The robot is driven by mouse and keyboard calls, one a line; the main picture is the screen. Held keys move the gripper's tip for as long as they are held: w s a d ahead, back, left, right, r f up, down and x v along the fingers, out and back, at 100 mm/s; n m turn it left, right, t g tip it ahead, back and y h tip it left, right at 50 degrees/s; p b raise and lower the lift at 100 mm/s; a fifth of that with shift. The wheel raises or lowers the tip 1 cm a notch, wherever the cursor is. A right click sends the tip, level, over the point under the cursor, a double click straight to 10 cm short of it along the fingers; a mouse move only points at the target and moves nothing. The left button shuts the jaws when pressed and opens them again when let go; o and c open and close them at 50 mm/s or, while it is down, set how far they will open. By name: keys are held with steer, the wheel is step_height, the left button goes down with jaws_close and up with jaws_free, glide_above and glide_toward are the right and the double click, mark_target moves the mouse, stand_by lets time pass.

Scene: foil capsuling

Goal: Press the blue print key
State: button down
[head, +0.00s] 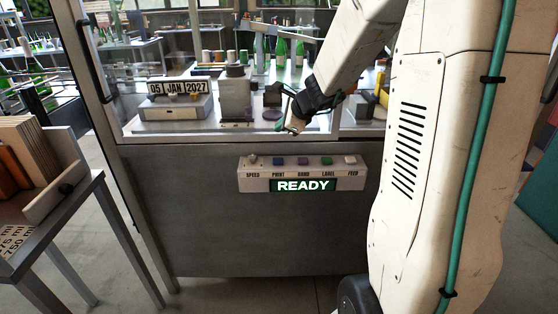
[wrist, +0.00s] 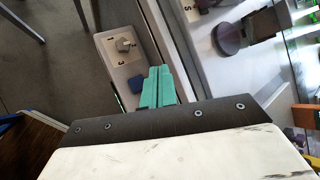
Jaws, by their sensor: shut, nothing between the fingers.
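The control panel (head: 302,183) sits on the front of the grey cabinet, with a row of keys along its top. The blue print key (head: 278,161) is second from the left, above the word PRINT. In the wrist view the blue key (wrist: 135,85) shows just left of my gripper's teal fingers, partly hidden by them. My gripper (head: 293,128) is above the panel in the head view, apart from the key. In the wrist view my gripper (wrist: 159,69) has its two fingers together, with nothing between them.
The display (head: 303,185) reads READY. Behind the cabinet's front edge stand a date block (head: 177,88) and other machine parts. A side table with cartons is at left.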

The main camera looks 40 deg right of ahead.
mark_target(281, 161)
steer(key=shift+f, duration=4.3)
steer(key=shift+f, duration=0.1)
steer(key=shift+f, duration=0.3)
steer(key=shift+f, duration=0.5)
steer(key=shift+r, duration=0.95)
steer(key=shift+r, duration=2.5)
steer(key=shift+a, duration=0.1)
